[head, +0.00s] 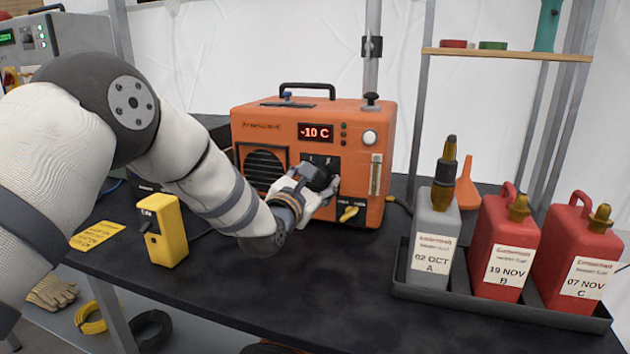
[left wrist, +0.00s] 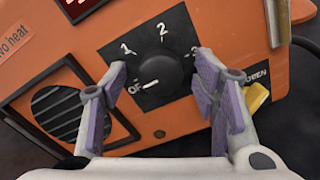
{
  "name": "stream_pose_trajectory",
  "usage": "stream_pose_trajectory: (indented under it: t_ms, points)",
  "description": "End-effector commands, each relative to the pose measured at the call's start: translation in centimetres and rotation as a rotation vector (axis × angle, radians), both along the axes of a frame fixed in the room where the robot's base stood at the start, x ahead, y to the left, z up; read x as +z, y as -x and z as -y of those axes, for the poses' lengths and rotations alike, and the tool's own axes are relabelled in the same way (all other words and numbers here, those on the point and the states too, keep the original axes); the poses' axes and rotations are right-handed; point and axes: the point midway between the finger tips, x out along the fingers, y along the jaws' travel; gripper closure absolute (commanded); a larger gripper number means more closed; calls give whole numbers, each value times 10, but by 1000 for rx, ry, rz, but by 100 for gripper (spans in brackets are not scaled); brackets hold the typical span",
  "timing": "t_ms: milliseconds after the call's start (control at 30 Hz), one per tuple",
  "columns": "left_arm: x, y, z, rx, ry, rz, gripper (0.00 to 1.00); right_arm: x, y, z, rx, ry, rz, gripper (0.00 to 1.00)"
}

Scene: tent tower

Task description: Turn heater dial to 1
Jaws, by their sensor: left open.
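The orange heater (head: 285,125) stands on the dark table, and its display reads -10 C. Its black dial (left wrist: 165,74) sits on a black plate marked OFF, 1, 2 and 3 in the left wrist view. The white mark on the dial points towards OFF. My left gripper (head: 316,182) is at the heater's front, partly hiding the dial and its plate. In the left wrist view the left gripper (left wrist: 162,64) is open, with one finger on each side of the dial. I cannot tell whether the fingers touch it. My right gripper is not in view.
A yellow handheld device (head: 163,231) stands on the table below my left arm. A yellow valve handle (left wrist: 257,97) lies just right of the fingers. A dark tray (head: 455,296) with one grey and two red canisters is at the right.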

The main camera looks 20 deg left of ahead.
Motion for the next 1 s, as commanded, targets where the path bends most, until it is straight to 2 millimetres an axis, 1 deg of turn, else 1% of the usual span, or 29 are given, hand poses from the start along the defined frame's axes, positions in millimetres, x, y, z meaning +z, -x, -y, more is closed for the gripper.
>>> stream_pose_trajectory:
  t_ms: [33, 67, 100, 167, 200, 233, 467, 633, 767, 1000]
  points:
    - [0, 0, 0, 0, 0, 0, 52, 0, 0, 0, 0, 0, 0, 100]
    - [0, 0, 0, 0, 0, 0, 59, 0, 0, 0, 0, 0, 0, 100]
    - [0, 0, 0, 0, 0, 0, 68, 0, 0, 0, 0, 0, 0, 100]
    - [0, 0, 0, 0, 0, 0, 82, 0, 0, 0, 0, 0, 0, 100]
    - [0, 0, 0, 0, 0, 0, 91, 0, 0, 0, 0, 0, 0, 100]
    - [0, 0, 0, 0, 0, 0, 94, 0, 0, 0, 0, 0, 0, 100]
    - [0, 0, -1, 1, -12, 1, 94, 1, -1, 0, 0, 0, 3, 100]
    - [2, 1, -1, 2, -66, 4, 94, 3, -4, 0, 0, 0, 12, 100]
    - [3, 1, -2, 4, -150, 8, 94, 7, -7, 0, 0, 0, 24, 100]
    - [3, 1, -1, 2, -369, 15, 94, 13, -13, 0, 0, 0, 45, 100]
